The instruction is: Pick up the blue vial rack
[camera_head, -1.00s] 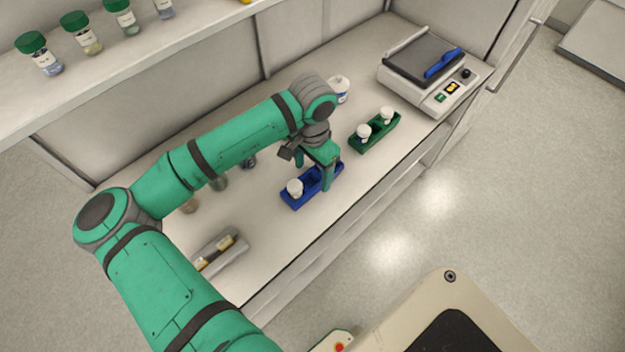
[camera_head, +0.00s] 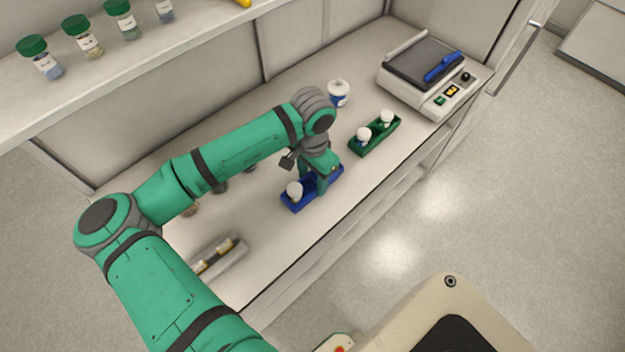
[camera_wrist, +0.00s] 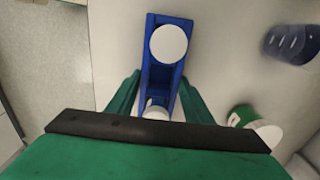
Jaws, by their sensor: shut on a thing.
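The blue vial rack (camera_head: 298,203) stands on the white counter in the head view, with a white-capped vial (camera_head: 295,190) at its left end. In the wrist view the blue rack (camera_wrist: 163,82) runs lengthwise between my fingers, with one white cap (camera_wrist: 168,43) at its far end and another white cap (camera_wrist: 156,113) partly hidden near my palm. My gripper (camera_head: 321,186) is over the rack's middle to right part, shut on the rack, with one finger along each side (camera_wrist: 156,100). The arm hides part of the rack in the head view.
A green rack (camera_head: 376,137) with two white-capped vials stands to the right. A white bottle with a blue label (camera_head: 338,95) is behind. A device with a blue-handled top (camera_head: 430,72) is at the far right. A grey rack (camera_head: 220,256) lies front left. A shelf with green-capped jars (camera_head: 83,38) overhangs the left.

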